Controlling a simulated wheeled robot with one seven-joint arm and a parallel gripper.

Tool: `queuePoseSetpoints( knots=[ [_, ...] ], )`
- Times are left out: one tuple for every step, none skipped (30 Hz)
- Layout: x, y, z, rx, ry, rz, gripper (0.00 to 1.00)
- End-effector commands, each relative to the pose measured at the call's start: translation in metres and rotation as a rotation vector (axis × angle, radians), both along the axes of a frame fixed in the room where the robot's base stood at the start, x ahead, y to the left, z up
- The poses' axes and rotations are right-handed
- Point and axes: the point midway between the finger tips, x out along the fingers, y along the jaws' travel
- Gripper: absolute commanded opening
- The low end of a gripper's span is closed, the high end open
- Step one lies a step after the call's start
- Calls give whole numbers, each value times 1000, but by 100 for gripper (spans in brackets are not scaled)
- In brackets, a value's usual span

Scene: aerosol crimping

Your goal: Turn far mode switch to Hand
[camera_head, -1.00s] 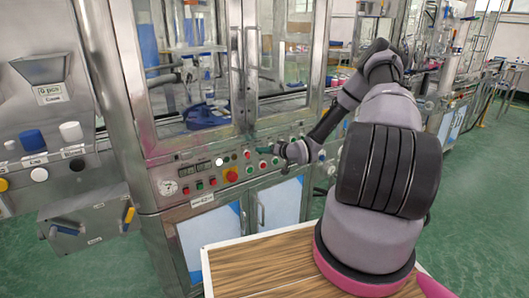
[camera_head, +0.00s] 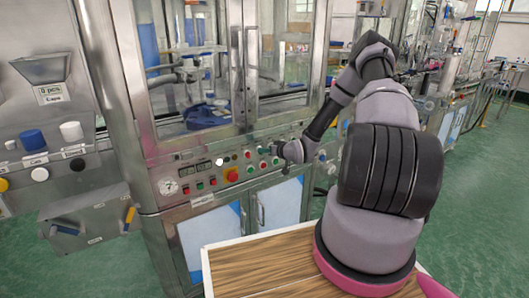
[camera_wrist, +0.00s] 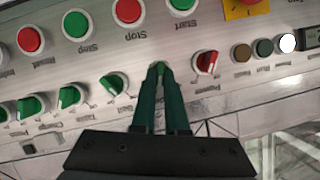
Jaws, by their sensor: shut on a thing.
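My gripper (camera_wrist: 160,72) has its two dark green fingers close together, shut on a switch knob in the lower row of the control panel (camera_wrist: 225,85) in the wrist view. The fingertips hide most of that knob, so I cannot tell which way it points. A red selector knob (camera_wrist: 207,62) sits to the right of the fingers. Green selector knobs (camera_wrist: 113,84) sit to the left. In the head view my gripper (camera_head: 280,149) is at the right part of the panel.
Red and green push buttons (camera_wrist: 128,12) line the other row, close to the fingers. A yellow-backed emergency stop (camera_head: 231,174) and a gauge (camera_head: 169,187) are further left. Glass cabinet doors (camera_head: 275,60) rise above the panel.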

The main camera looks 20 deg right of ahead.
Motion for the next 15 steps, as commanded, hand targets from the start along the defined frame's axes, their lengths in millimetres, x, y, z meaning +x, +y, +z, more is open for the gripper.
queuePoseSetpoints(
  knots=[
    [0,2,1,-41,-11,3,0],
    [-1,2,1,-67,-18,3,0],
    [-1,3,1,-103,-29,4,0],
    [-1,3,1,-130,-36,2,0],
    [-1,3,1,-158,-44,2,0],
    [-1,4,1,-195,-56,3,0],
    [-1,4,1,-222,-63,4,0],
    [-1,5,1,-250,-71,4,0],
    [-1,5,1,-287,-82,4,0],
    [-1,6,1,-314,-90,3,0],
    [-2,6,1,-341,-97,4,0],
    [-2,6,1,-378,-109,4,0],
    [-2,7,1,-404,-116,5,0],
    [-2,6,1,-431,-124,3,0],
    [-2,7,0,-465,-133,4,0]
  ],
)
